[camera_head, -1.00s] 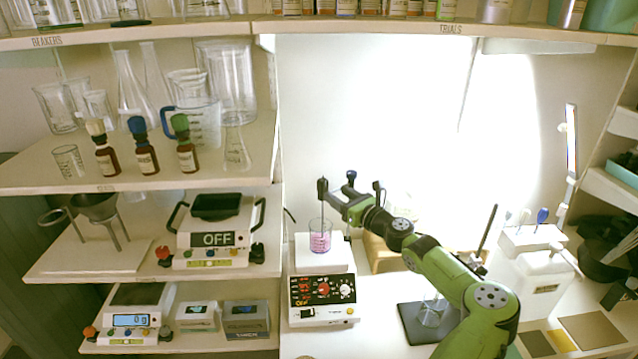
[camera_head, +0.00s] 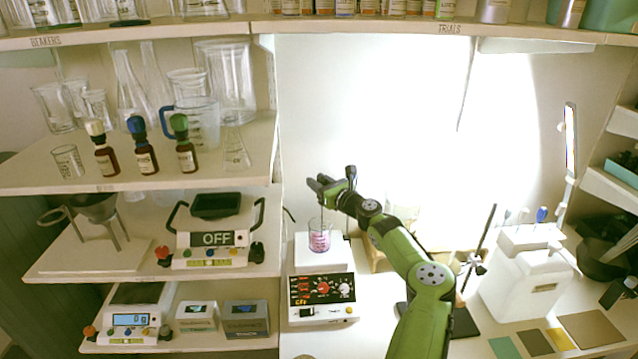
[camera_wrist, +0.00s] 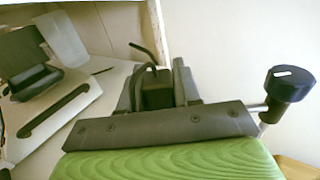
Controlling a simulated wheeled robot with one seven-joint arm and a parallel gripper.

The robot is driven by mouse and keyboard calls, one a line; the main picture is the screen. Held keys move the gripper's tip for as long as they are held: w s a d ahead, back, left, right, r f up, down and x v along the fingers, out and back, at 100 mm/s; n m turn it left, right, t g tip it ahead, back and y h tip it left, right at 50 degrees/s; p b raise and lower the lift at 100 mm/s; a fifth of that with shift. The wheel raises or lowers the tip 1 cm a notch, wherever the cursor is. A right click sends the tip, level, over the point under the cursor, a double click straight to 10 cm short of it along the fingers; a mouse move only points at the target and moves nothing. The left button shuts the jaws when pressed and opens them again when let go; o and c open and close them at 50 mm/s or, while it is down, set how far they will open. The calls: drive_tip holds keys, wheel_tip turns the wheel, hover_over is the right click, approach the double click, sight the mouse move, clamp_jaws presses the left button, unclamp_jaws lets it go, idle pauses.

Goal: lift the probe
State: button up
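A glass beaker of pink liquid (camera_head: 319,240) stands on the white top of a hot plate (camera_head: 321,296) in the head view. A thin probe stem appears to run down into it, but it is hard to make out. My gripper (camera_head: 318,184) is just above the beaker, pointing left. In the wrist view its fingers (camera_wrist: 158,88) stand on either side of a dark block (camera_wrist: 156,94), which looks like the probe's handle. Whether they touch it is unclear. The handle is mostly hidden by the gripper in the head view.
A black knob on a metal rod (camera_wrist: 289,84) stands close to the right of my gripper in the wrist view. Shelves with a balance (camera_head: 212,238) and dropper bottles (camera_head: 145,150) are to the left. A white container (camera_head: 525,280) stands at right.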

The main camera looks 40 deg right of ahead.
clamp_jaws()
drive_tip(key=shift+r, duration=0.1)
wheel_tip(320, 180, up, 10)
drive_tip(key=p, duration=0.6)
drive_tip(key=shift+p, duration=0.3)
drive_tip(key=shift+r, duration=0.15)
drive_tip(key=o, duration=0.5)
unclamp_jaws()
drive_tip(key=shift+o, duration=1.3)
drive_tip(key=shift+f, duration=0.2)
